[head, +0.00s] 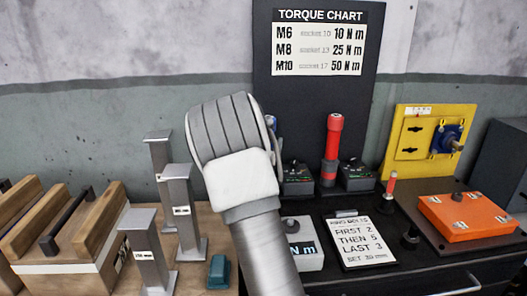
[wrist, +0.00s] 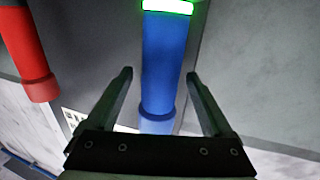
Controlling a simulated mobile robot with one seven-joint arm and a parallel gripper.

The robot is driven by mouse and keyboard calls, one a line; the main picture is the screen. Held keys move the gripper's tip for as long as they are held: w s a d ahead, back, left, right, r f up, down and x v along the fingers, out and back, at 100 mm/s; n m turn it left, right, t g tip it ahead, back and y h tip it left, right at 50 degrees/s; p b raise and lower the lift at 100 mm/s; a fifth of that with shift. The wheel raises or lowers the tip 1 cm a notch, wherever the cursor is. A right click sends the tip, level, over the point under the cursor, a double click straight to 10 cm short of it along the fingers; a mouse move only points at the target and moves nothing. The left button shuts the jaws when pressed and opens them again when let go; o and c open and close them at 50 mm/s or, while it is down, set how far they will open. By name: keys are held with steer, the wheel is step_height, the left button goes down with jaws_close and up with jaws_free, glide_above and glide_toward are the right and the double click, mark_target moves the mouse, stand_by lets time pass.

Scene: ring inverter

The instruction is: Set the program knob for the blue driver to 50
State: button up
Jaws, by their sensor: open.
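In the wrist view the blue driver (wrist: 168,65) stands between the spread fingers of my open gripper (wrist: 159,75). A green lit band (wrist: 168,6) crosses it at the top of the picture. Gaps show on both sides, so the fingers look apart from it. In the head view my arm hides the gripper and nearly all of the blue driver; only a sliver of blue (head: 271,122) shows. A black control box (head: 297,180) with a small display sits right of my arm. A similar box (head: 358,177) stands by the red driver. I cannot make out a program knob or its setting.
The red driver (head: 333,140) stands upright right of my arm and shows at left in the wrist view (wrist: 28,50). A torque chart (head: 318,45) hangs behind. An instruction card (head: 361,241), orange box (head: 466,216) and yellow fixture (head: 415,150) are right; metal posts (head: 185,215) are left.

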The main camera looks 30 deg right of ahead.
steer(key=v, duration=1.7)
steer(key=shift+p, duration=0.3)
steer(key=shift+r, duration=0.15)
